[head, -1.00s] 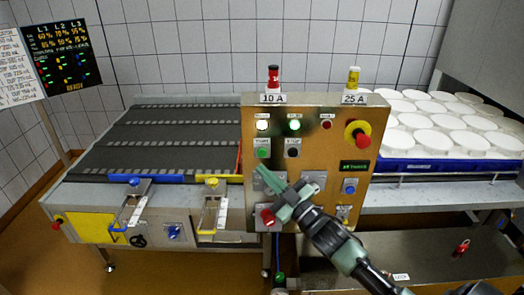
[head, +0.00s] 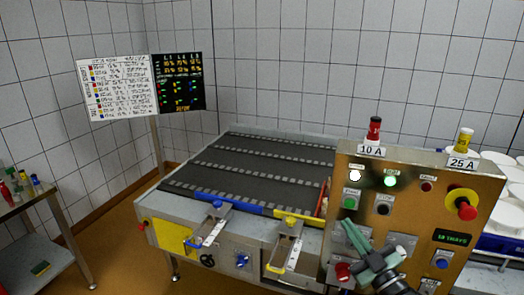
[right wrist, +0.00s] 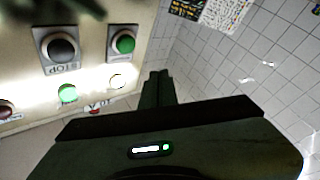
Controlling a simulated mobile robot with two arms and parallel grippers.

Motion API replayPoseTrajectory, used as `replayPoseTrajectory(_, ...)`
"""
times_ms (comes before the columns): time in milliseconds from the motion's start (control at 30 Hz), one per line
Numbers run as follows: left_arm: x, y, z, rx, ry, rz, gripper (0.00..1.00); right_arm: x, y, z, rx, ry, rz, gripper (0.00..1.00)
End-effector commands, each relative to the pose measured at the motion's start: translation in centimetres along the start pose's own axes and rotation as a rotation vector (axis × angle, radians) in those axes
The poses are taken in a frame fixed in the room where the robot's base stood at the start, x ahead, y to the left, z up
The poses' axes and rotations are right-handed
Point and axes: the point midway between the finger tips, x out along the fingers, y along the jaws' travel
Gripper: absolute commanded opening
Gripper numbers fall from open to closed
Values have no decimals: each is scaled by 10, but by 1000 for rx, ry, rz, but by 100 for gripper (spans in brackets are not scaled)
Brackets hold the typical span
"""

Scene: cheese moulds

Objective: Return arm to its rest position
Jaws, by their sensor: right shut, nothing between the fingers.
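My right gripper (head: 352,236) shows at the lower right of the head view, in front of the brass control panel (head: 408,172). Its fingers are shut with nothing between them and point up and left. In the right wrist view the dark shut fingers (right wrist: 157,88) stand beside the panel (right wrist: 90,25), with the STOP button (right wrist: 61,47) and a green button (right wrist: 123,42) at the upper left. I cannot tell whether the fingers touch the panel. My left gripper is not in view.
A conveyor (head: 262,170) with dark belts lies left of the panel. Red (head: 374,129) and yellow (head: 464,141) fuses stand on top of the panel. White moulds (head: 500,165) are at the right edge. A board (head: 182,82) and a side table (head: 35,230) are at the left.

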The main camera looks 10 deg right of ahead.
Motion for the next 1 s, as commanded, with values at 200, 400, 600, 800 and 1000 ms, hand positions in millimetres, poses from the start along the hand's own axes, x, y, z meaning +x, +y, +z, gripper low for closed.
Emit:
replayPoseTrajectory(200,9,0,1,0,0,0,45,-22,-24,77,41,-157,-1,0)
replayPoseTrajectory(400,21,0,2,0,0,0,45,-86,-78,205,111,-448,-21,0)
replayPoseTrajectory(600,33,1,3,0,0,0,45,-176,-148,309,176,-735,-64,0)
replayPoseTrajectory(800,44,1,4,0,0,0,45,-287,-226,382,233,-1013,-131,0)
replayPoseTrajectory(1000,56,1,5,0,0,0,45,-414,-305,422,279,-1288,-220,0)
